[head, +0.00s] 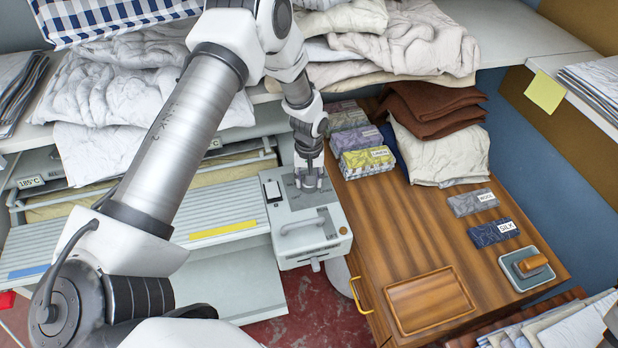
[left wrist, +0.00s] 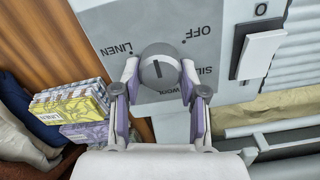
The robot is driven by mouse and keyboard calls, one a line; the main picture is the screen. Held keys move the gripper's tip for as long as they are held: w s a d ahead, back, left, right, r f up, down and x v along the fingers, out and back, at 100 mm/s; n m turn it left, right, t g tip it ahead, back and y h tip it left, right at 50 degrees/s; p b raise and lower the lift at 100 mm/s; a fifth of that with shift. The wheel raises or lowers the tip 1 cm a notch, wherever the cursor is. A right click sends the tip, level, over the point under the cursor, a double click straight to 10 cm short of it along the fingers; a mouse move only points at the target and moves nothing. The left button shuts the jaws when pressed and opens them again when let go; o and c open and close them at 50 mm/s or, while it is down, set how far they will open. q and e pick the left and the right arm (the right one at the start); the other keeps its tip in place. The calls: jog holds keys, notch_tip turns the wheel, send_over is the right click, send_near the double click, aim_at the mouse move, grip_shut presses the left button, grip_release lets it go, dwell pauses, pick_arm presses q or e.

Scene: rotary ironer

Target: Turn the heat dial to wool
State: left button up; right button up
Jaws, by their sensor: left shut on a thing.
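The heat dial (left wrist: 159,66) is a round grey knob on the grey control panel (left wrist: 98,18) of the ironer. Its dark line stands nearly upright in the left wrist view; which end points cannot be told. LINEN shows at its upper left, OFF at its upper right, SILK at its right and WOOL at its lower right, partly covered by a finger. My left gripper (left wrist: 160,76) is shut on the dial, one fingertip on each side. In the head view the left gripper (head: 309,179) is over the control box (head: 304,247).
A white rocker switch (left wrist: 262,46) marked O sits beside the dial. Folded cloths (head: 367,160) lie on the wooden table (head: 400,240) to the right, with WOOL (head: 473,202) and SILK (head: 493,232) labelled pieces. White laundry (head: 150,80) is heaped behind.

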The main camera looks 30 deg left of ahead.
pick_arm(q)
jog(key=shift+s+f, duration=0.1)
jog(key=shift+s, duration=0.05)
jog(key=o, duration=1.1)
jog(key=shift+o, duration=0.2)
jog(key=shift+r, duration=0.2)
notch_tip(320, 180, up, 7)
jog(key=shift+r, duration=0.1)
